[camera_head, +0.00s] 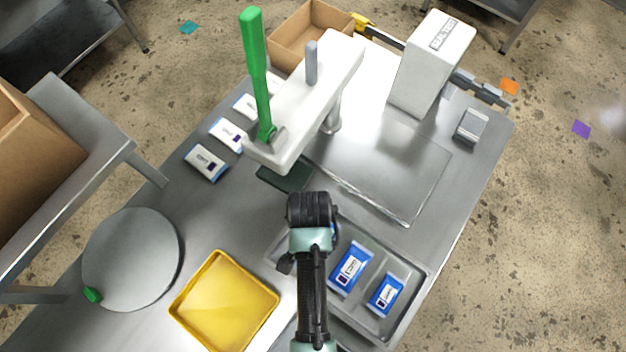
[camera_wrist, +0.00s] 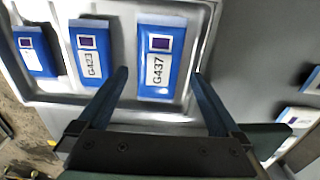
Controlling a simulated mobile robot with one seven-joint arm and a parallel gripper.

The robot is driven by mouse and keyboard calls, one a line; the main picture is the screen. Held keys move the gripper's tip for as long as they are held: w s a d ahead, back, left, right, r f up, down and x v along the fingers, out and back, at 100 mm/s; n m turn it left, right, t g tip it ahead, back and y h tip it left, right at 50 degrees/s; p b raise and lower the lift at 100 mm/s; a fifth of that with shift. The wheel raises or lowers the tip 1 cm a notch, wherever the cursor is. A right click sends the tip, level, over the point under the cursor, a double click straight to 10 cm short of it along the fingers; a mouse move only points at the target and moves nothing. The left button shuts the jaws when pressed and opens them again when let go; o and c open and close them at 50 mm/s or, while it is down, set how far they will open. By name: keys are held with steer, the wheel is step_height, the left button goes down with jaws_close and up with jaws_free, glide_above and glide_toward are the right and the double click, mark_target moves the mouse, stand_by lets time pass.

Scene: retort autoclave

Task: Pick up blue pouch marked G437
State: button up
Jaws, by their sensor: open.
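The blue pouch marked G437 (camera_wrist: 156,62) lies in a grey metal tray (camera_wrist: 150,115), with its white label and dark square facing up in the wrist view. My gripper (camera_wrist: 159,75) is open and empty, its two fingers reaching toward the pouch's near end, one to each side. I cannot tell its height above the pouch. To the left lie a blue pouch that seems marked G423 (camera_wrist: 91,52) and another blue pouch (camera_wrist: 36,51) with an unreadable label. In the head view my arm hides most of G437; the other two pouches (camera_head: 350,268) (camera_head: 385,295) show.
A white press with a green lever (camera_head: 256,75) stands behind the tray (camera_head: 425,285). Several white-and-blue packs (camera_head: 205,162) lie left of it. A yellow tray (camera_head: 223,302) and a round grey plate (camera_head: 131,259) are at the front left. A white box-shaped device (camera_head: 425,65) stands at the back.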

steer(key=shift+w+d+f+p, duration=0.1)
steer(key=shift+d+f+p, duration=0.1)
steer(key=shift+f, duration=1)
steer(key=shift+w+d+f+p, duration=0.1)
steer(key=shift+f+p, duration=0.1)
steer(key=shift+f, duration=1)
steer(key=c, duration=1.2)
steer(key=shift+c, duration=0.2)
steer(key=shift+r, duration=0.1)
